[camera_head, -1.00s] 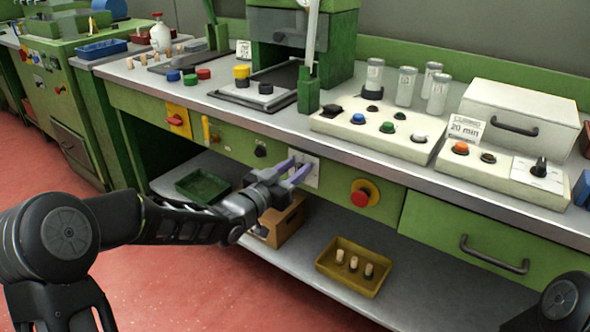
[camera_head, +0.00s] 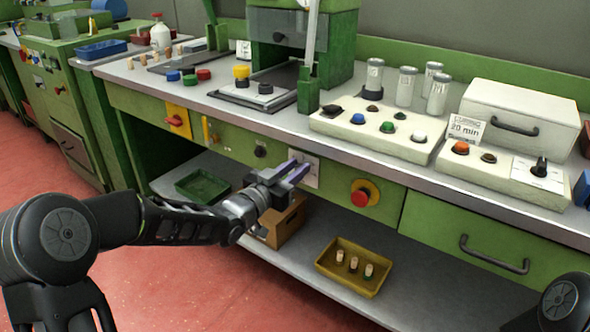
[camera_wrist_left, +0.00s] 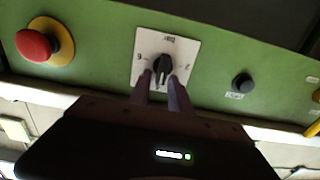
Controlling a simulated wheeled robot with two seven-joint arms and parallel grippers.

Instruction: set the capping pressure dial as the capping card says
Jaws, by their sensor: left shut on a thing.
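The capping pressure dial shows in the left wrist view as a black knob (camera_wrist_left: 162,67) on a white square plate (camera_wrist_left: 187,48) with small marks that I cannot read clearly. My left gripper (camera_wrist_left: 162,84) is shut on the knob, one finger on each side. In the head view the left gripper (camera_head: 294,170) reaches the plate (camera_head: 313,174) on the green front panel and hides the knob. A small white card (camera_head: 243,48) stands beside the press; its print is too small to read. My right gripper is out of view.
A red mushroom button (camera_head: 361,198) on a yellow base sits right of the dial, and a small black knob (camera_head: 260,151) left of it. Below are a cardboard box (camera_head: 288,224) and a yellow tray (camera_head: 350,281) with stoppers. A card (camera_head: 465,128) reads "20 min".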

